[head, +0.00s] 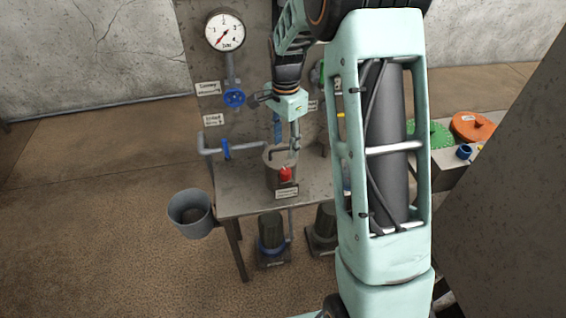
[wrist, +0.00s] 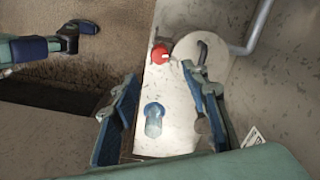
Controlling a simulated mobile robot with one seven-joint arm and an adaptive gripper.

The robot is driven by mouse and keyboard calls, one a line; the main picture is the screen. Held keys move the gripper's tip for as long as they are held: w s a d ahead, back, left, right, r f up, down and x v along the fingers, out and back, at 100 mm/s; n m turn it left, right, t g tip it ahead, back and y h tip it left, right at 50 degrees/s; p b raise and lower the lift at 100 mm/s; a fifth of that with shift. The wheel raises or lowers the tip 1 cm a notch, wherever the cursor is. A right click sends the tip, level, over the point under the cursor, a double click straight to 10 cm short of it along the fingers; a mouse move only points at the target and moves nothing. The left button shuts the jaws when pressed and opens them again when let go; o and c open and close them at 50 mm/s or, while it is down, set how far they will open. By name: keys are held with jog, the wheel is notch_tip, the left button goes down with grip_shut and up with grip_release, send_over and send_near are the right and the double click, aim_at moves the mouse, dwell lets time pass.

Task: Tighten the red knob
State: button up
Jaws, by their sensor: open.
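The red knob (head: 286,174) sits on the front of a grey cylindrical vessel (head: 271,176) on the workbench. The knob also shows in the wrist view (wrist: 160,53), just past my fingertips, with the vessel's round top (wrist: 205,58) to its right. My gripper (head: 287,136) is over the bench, above the knob and apart from it. In the wrist view my gripper (wrist: 160,78) is open, its two fingers spread wide with nothing held. The knob is uncovered in both views. Its exact turn angle is too small to tell.
A pressure gauge (head: 225,30) and blue valve (head: 234,98) are on the back panel. A blue pipe valve (head: 225,149) is left of the vessel. A bluish clear object (wrist: 153,118) lies between my fingers' lines of sight.

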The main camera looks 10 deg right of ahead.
aim_at(285, 171)
notch_tip(285, 171, down, 11)
jog(key=shift+r+p, duration=0.2)
jog(key=shift+p, duration=0.4)
jog(key=shift+c, duration=0.7)
grip_shut()
